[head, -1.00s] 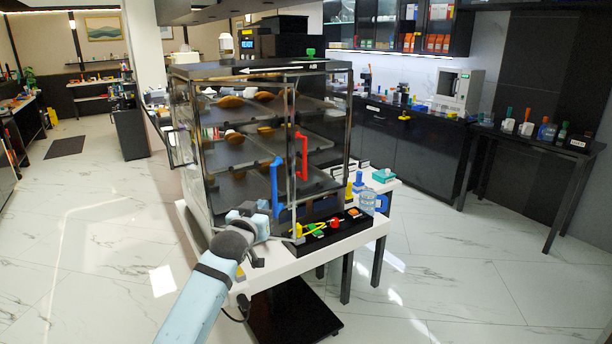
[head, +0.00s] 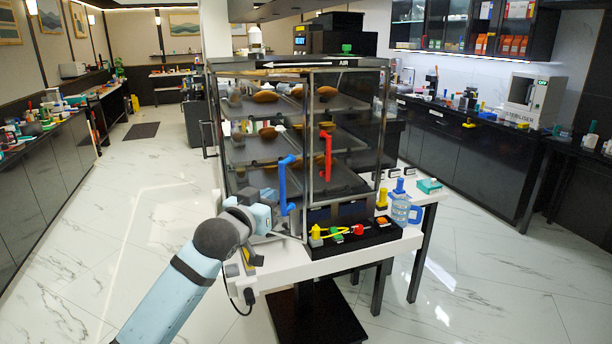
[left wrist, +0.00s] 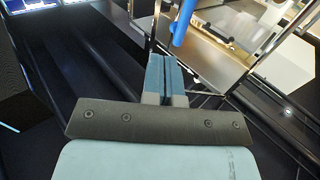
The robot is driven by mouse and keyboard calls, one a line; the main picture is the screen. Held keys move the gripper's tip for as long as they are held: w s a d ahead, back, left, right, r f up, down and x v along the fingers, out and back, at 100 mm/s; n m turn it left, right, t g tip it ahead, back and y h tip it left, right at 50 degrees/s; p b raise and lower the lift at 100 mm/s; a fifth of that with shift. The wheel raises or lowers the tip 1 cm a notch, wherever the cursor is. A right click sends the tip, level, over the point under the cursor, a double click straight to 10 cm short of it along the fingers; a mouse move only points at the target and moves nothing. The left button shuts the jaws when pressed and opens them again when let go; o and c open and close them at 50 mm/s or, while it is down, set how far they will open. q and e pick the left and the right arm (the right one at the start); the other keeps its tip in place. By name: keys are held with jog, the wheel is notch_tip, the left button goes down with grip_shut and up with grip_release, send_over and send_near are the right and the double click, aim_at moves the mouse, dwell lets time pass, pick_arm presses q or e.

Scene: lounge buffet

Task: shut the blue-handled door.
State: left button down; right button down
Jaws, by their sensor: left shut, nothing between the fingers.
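The glass display cabinet (head: 375,130) stands on a white table. The blue handle (head: 286,185) is on its left front door, whose thin frame edge (head: 307,215) reaches lower than the frame beside it; the door seems to stand ajar, though the exact gap is unclear. The blue handle also shows at the top of the left wrist view (left wrist: 183,22). My left gripper (head: 266,210) is low in front of that door, just left of the handle's lower end. Its blue fingers (left wrist: 166,75) are together and empty; contact with the door cannot be told. My right gripper is out of view.
A red handle (head: 326,155) is on the cabinet's right side. The marble floor (head: 110,230) is open to the left.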

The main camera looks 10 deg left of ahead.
aim_at(302, 171)
pick_arm(q)
jog(key=p+x, duration=0.1)
jog(key=x, duration=1.2)
jog(key=shift+a, duration=0.1)
jog(key=shift+w+p, duration=0.3)
jog(key=shift+w, duration=0.1)
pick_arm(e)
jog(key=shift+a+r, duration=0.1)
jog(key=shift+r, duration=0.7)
pick_arm(q)
jog(key=shift+w, duration=0.1)
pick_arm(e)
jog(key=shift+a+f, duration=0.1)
